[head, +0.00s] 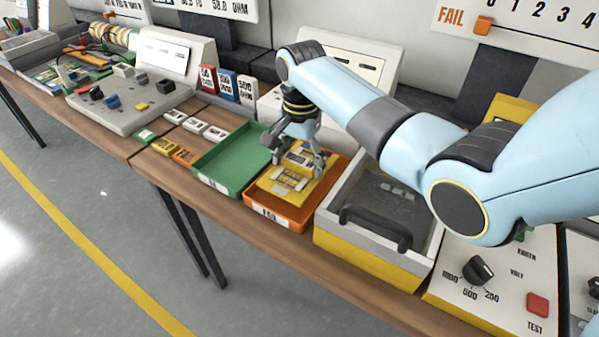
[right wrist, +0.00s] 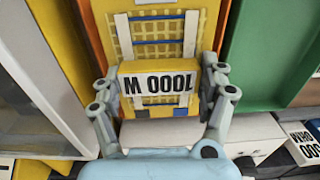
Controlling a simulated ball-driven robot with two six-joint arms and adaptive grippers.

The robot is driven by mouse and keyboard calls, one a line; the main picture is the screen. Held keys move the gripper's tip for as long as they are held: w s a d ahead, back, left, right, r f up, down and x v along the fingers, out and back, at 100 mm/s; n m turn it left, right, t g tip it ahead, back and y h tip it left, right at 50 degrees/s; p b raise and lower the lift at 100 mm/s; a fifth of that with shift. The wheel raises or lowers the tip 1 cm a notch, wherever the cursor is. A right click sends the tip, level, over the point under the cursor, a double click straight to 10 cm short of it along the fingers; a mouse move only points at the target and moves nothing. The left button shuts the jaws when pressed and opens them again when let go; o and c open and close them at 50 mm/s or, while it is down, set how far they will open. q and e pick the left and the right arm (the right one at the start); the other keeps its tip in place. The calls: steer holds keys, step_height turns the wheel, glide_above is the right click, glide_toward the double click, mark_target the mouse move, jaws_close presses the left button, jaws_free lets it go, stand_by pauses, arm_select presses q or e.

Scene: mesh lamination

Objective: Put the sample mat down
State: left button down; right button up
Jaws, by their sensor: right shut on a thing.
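The yellow sample mat (head: 266,184) has a grid and pale strips on it. It lies in or just over the orange tray (head: 299,217) in the head view; I cannot tell whether it touches the tray floor. My right gripper (head: 301,170) reaches down over the mat's back part and is shut on it. The finger contact is partly hidden. My left gripper is not in view.
An empty green tray (head: 215,184) stands left of the orange tray. A grey-lidded yellow box (head: 372,262) with a black handle stands close on its right. Small colored blocks (head: 185,155) and white blocks lie left of the green tray. The bench front edge is near.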

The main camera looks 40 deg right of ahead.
mark_target(299, 173)
step_height(299, 173, down, 4)
steer(key=shift+s+r, duration=0.1)
steer(key=shift+r, duration=0.1)
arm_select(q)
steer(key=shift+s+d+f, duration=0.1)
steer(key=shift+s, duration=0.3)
arm_select(e)
steer(key=shift+f, duration=0.2)
steer(key=o, duration=1)
steer(key=shift+f, duration=0.1)
steer(key=shift+r, duration=0.25)
step_height(299, 173, up, 12)
steer(key=shift+s+d+f+p, duration=0.1)
steer(key=shift+p, duration=0.25)
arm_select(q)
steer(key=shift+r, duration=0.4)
